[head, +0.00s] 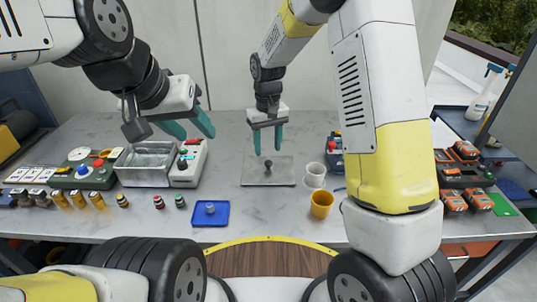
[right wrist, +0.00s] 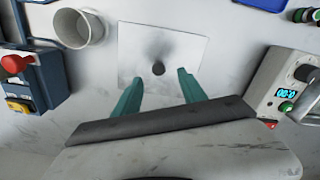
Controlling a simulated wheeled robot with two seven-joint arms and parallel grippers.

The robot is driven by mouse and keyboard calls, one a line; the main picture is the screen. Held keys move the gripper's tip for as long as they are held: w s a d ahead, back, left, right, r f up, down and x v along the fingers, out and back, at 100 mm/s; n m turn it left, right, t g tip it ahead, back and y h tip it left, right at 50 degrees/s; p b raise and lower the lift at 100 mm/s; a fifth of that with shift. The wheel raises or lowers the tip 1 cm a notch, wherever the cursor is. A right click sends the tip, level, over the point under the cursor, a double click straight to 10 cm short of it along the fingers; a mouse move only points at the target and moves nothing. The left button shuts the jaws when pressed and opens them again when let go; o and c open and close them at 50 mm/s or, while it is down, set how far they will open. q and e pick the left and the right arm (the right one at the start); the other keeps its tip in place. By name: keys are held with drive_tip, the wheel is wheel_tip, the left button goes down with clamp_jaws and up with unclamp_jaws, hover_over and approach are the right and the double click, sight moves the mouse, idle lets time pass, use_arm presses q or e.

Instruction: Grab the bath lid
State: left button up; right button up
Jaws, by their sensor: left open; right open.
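The bath lid (head: 282,172) is a flat grey square plate with a dark round knob (head: 268,163) in its middle. It lies on the table in the centre of the head view. In the right wrist view the lid (right wrist: 185,45) shows at the top middle, its knob just beyond and between my fingertips. My right gripper (head: 267,140) is open and points down above the lid, fingers on either side of the knob's line, apart from it. My left gripper (head: 191,128) is open and empty, above the metal bath (head: 147,164) and its control unit (head: 190,163).
A white cup (head: 315,175) and a yellow cup (head: 321,204) stand right of the lid. A blue tray (head: 210,213) lies front left. Several small bottles line the left front. A blue device with a red knob (right wrist: 16,65) stands beyond the white cup.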

sight(269, 162)
wheel_tip(269, 162, down, 6)
drive_tip(key=shift+w+d+r, duration=0.1)
drive_tip(key=shift+w+r, duration=0.05)
clamp_jaws()
idle(0.3)
